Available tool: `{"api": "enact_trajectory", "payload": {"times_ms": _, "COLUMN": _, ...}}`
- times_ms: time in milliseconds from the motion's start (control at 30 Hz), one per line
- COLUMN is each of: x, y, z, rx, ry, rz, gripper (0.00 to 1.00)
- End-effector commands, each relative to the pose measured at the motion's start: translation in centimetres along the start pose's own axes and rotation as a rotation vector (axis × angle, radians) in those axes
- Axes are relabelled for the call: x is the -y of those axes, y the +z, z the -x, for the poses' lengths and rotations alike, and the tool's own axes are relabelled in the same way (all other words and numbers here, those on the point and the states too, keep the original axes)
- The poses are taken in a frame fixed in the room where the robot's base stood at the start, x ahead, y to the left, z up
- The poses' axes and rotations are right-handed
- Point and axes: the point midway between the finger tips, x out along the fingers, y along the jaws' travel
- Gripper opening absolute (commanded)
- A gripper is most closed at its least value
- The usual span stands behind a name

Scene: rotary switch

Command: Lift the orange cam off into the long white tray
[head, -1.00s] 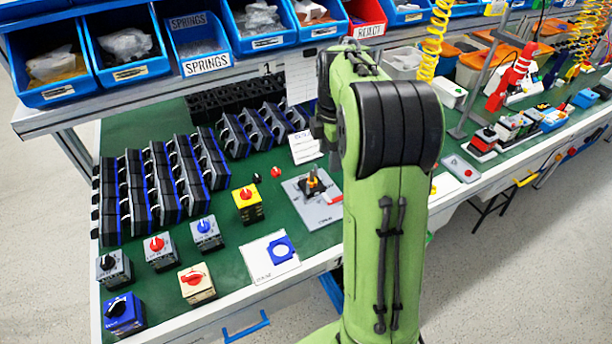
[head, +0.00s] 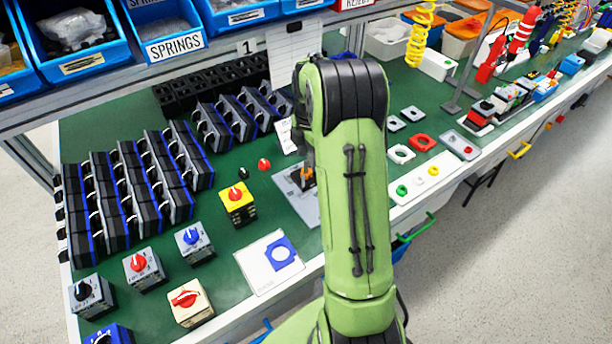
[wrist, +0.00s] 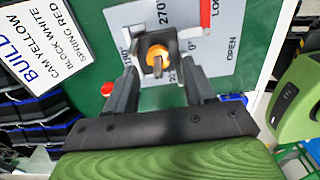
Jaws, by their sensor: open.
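The orange cam (head: 306,173) sits on a dark post on the grey plate (head: 293,199), partly hidden by my arm in the head view. In the wrist view the orange cam (wrist: 157,55) shows near the top middle, with a dark metal part around or over it. My gripper (wrist: 160,78) is open, with its dark fingers on either side below the cam in the picture. I cannot tell how high it is above the cam.
Left of the plate stand a yellow switch block (head: 237,205) and a white card with a blue frame (head: 262,280). A build sheet (wrist: 40,45) lies beside the plate. White and red rings (head: 423,142) lie behind the tray. Blue bins line the shelf above.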

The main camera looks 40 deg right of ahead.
Motion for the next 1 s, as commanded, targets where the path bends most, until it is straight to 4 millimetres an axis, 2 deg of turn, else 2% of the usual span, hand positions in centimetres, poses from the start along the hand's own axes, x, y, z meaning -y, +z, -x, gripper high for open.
{"api": "enact_trajectory", "payload": {"times_ms": 200, "x": 0.0, "y": -0.4, "z": -3.9, "rx": -0.003, "ry": -0.003, "rz": 0.0, "gripper": 0.54}}
{"api": "enact_trajectory", "payload": {"times_ms": 300, "x": 0.0, "y": -0.3, "z": -5.2, "rx": -0.002, "ry": -0.002, "rz": -0.001, "gripper": 0.54}}
{"api": "enact_trajectory", "payload": {"times_ms": 500, "x": -0.1, "y": -0.3, "z": -5.0, "rx": 0.0, "ry": 0.0, "rz": 0.0, "gripper": 0.52}}
{"api": "enact_trajectory", "payload": {"times_ms": 833, "x": 0.0, "y": -0.3, "z": -5.0, "rx": -0.001, "ry": -0.002, "rz": -0.001, "gripper": 0.02}}
{"api": "enact_trajectory", "payload": {"times_ms": 1000, "x": 0.1, "y": -0.3, "z": -5.0, "rx": -0.001, "ry": -0.004, "rz": -0.001, "gripper": 0.0}}
